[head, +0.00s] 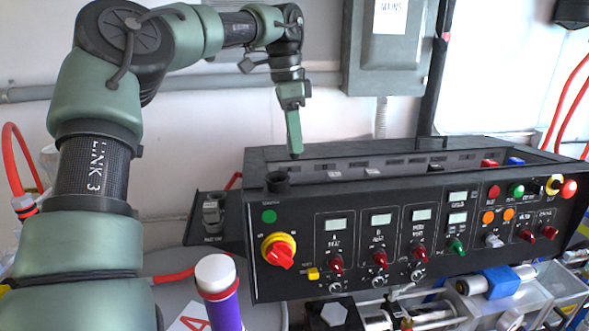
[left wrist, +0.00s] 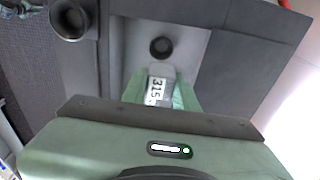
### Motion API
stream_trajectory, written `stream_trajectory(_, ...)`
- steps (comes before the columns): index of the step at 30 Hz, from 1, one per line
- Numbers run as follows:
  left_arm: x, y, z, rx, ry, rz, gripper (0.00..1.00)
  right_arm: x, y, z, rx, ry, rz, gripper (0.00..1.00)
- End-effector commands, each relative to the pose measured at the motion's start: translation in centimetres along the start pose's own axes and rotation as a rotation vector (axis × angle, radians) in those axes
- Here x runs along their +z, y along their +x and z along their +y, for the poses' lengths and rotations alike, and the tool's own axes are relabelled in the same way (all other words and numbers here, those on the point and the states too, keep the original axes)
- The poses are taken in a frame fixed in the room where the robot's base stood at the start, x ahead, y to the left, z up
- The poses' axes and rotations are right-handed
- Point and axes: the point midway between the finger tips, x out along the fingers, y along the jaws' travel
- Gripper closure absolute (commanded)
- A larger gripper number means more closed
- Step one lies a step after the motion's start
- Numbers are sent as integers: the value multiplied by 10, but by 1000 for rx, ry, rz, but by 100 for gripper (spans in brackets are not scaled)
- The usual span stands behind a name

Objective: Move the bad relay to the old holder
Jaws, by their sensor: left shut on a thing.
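My left gripper (head: 294,140) points down above the left part of the open-topped black control box. In the left wrist view its green fingers (left wrist: 160,98) are shut on a grey relay (left wrist: 157,90) with a white label reading about "315". The relay hardly shows in the head view. A round black opening (left wrist: 161,46) lies beyond the relay on a light grey surface. A black cup-shaped holder (head: 277,182) stands at the box's top left corner; a similar cup (left wrist: 72,18) shows in the left wrist view. My right gripper is not in view.
A side bracket (head: 212,212) at the box's left holds a grey part; its label seems to read "NEW". The box front (head: 345,250) carries knobs and displays. A white-capped purple bottle (head: 218,290) stands in front. The wall behind has a grey cabinet (head: 388,45) and conduit.

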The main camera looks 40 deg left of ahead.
Motion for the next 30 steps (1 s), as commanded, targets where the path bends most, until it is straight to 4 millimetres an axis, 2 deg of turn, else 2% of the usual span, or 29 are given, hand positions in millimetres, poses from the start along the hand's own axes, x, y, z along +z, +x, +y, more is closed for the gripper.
stream_trajectory(3, -4, -30, -1, -5, -2, 1, 100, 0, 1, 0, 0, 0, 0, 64)
stream_trajectory(10, -10, -75, 0, 1, 0, 2, 100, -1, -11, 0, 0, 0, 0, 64)
stream_trajectory(19, -12, -102, 0, 2, 0, 1, 100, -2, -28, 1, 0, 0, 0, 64)
stream_trajectory(30, -17, -141, 0, 2, -1, 0, 100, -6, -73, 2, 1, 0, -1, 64)
